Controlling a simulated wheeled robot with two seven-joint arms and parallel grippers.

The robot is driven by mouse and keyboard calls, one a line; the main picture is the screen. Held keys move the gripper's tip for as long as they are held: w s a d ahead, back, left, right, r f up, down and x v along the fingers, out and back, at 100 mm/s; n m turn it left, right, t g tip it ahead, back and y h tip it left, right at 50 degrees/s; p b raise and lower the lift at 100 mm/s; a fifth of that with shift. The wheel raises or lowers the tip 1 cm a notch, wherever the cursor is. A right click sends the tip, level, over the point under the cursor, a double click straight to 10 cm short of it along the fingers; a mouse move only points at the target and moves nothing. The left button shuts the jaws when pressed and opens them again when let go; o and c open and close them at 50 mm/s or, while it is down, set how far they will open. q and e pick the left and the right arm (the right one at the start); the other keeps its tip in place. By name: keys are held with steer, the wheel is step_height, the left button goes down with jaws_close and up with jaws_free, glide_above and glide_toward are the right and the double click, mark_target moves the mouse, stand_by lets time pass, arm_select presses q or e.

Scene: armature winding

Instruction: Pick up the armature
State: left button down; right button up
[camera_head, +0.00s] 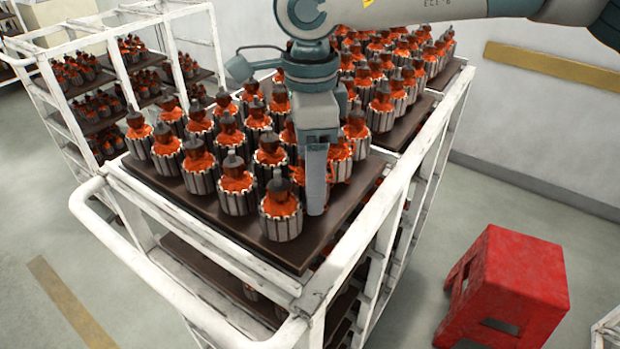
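Many armatures stand upright in rows on a dark tray (283,254) on top of a white rack. Each has a grey slotted core, orange windings and a dark shaft on top. The front corner armature (281,214) stands nearest to me. My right gripper (316,205) comes down from the arm at the upper right. Its visible finger points down beside the right side of the front corner armature, among the armatures behind it. I see the gripper edge-on, so its opening and any second finger are hidden. My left gripper is not in view.
The white rack's rails (200,240) frame the tray, with more trays below. A second rack (110,50) with armatures stands at the back left. A red stool (508,285) stands on the floor at the right. The front left floor is clear.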

steer(key=shift+r, duration=0.1)
steer(key=c, duration=1.6)
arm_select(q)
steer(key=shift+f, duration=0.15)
arm_select(e)
steer(key=shift+r, duration=0.1)
